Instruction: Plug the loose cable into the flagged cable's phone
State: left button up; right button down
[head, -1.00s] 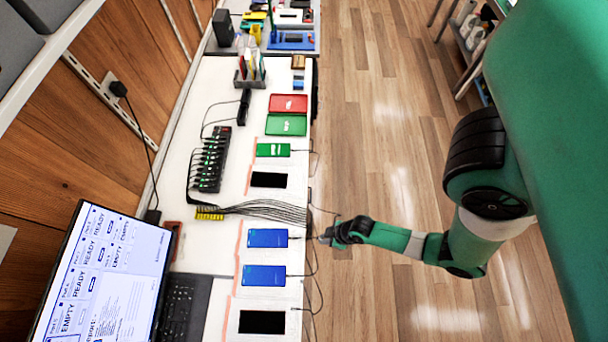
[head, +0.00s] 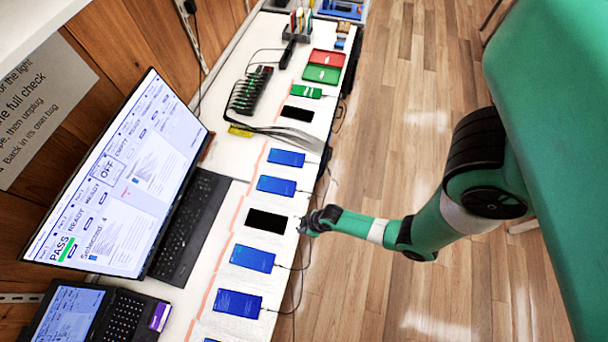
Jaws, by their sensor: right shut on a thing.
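My right gripper (head: 305,224) is at the table's right edge, beside the right end of a dark-screened phone (head: 266,221). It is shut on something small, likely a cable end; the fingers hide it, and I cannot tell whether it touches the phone. Blue-screened phones lie above (head: 276,186) and below (head: 252,258) the dark phone. Thin black cables (head: 300,268) run along the table edge by the lower phones. I cannot make out a flag on any cable. My left gripper is not in view.
A large laptop (head: 128,185) shows PASS, READY, OFF and EMPTY entries; a smaller laptop (head: 90,315) stands below it. A black charging hub (head: 250,90) with a cable bundle, a green-screened phone (head: 306,91), and red (head: 328,57) and green (head: 322,74) trays lie further up. Floor is open at right.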

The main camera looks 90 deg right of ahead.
aim_at(291, 228)
jog(key=shift+w+d, duration=0.2)
jog(key=shift+w, duration=0.3)
jog(key=shift+w+d, duration=0.15)
jog(key=shift+w, duration=0.35)
jog(key=shift+d, duration=0.25)
jog(key=shift+s+a+f+b, duration=0.1)
jog(key=shift+a+f+b, duration=0.1)
jog(key=shift+b, duration=0.1)
notch_tip(291, 228, down, 2)
jog(key=shift+f+b, duration=0.2)
jog(key=shift+b, duration=1.05)
jog(key=shift+w+d, duration=0.15)
jog(key=shift+w, duration=0.5)
dwell(0.7)
jog(key=c, duration=0.8)
grip_release()
